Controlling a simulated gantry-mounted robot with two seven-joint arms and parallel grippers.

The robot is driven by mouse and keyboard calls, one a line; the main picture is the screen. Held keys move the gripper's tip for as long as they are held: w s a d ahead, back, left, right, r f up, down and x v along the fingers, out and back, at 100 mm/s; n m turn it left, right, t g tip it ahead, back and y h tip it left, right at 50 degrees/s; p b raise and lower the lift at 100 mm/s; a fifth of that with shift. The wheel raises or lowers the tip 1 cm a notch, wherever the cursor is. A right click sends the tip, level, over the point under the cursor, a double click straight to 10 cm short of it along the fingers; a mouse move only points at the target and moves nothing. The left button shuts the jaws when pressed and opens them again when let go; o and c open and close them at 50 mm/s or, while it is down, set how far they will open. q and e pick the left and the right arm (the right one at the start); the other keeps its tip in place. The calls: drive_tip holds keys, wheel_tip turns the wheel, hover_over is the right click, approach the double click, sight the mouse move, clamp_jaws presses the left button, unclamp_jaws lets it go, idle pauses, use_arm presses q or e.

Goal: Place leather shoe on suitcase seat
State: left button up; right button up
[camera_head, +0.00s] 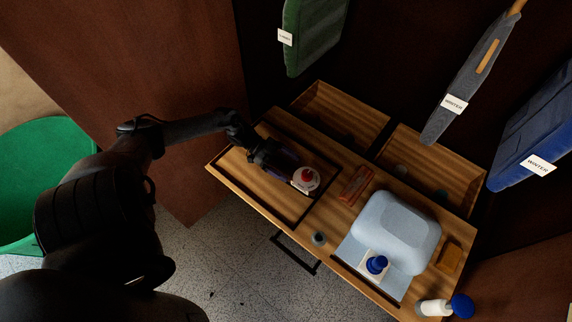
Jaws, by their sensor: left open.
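My left arm comes in from the left and reaches over the wooden drawer unit. My left gripper (268,156) is over its left compartment, with the jaws open. Just beyond the fingers is a white round item with a red top (306,178); I cannot tell whether they touch. A dark purplish shape lies beside the fingers, too dark to identify. I cannot make out a leather shoe. Nothing is clearly a suitcase seat; a pale blue rounded case-like block (397,232) sits on the right part of the unit. My right gripper is not in view.
The wooden drawer unit (335,215) also holds a red flat box (355,184), a blue-capped item (376,264) and a small jar (319,239). A white bottle with a blue cap (436,307) is at the front right. Tagged garments (467,80) hang above. A green bin (40,165) stands left.

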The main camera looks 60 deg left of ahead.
sight(273, 164)
use_arm(q)
drive_tip(key=shift+p+v, duration=0.3)
drive_tip(key=shift+v, duration=2.5)
